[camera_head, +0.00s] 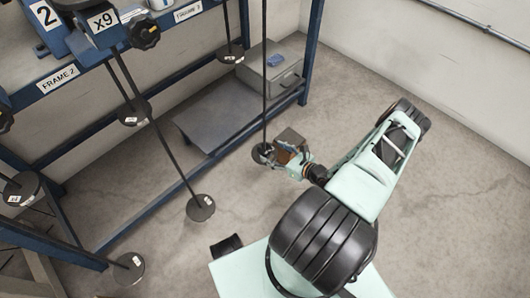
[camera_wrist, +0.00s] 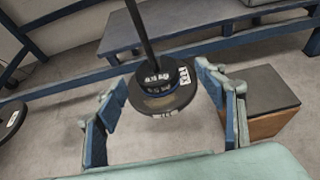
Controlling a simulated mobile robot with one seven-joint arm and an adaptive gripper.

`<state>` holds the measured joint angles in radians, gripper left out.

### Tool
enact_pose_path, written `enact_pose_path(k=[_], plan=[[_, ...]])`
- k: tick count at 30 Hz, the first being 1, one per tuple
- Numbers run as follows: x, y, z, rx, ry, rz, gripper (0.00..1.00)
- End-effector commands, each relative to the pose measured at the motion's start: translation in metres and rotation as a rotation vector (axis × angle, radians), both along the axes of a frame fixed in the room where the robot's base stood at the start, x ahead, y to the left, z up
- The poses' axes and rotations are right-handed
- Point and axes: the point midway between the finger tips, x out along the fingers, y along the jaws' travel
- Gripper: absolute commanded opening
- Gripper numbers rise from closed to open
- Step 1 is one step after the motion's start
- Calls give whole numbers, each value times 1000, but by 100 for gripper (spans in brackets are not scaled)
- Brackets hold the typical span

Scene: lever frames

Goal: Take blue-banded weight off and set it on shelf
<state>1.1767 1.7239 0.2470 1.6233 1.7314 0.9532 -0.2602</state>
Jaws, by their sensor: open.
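A black round weight stack (camera_head: 259,154) hangs at the lower end of a long dark rod, low above the floor. In the wrist view the stack (camera_wrist: 160,103) shows a wide lower disc with a white label and smaller discs on top. A thin bluish band shows between them, but small. My gripper (camera_head: 273,160) is open, its fingers (camera_wrist: 163,85) on either side of the stack with gaps showing; I see no grip on it. The grey low shelf (camera_head: 222,118) of the blue frame lies behind the weight; it also shows in the wrist view (camera_wrist: 190,27).
Other rods carry weights (camera_head: 200,207) to the left. A grey box (camera_head: 272,70) stands at the right end of the shelf. A dark-topped brown block (camera_wrist: 270,92) is close to my right finger. Blue posts (camera_head: 313,45) border the shelf. The floor at right is clear.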

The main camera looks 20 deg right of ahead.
Motion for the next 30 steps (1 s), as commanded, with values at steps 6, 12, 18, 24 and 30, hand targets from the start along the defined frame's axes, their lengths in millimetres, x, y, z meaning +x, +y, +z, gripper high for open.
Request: enact_pose_path(k=[6,12,18,24,30], plan=[[21,15,-14,1,0,2,64],[40,21,-21,-1,1,0,64],[40,21,-19,-2,2,0,63],[40,21,-19,-1,1,0,41],[40,21,-19,-1,1,0,19]])
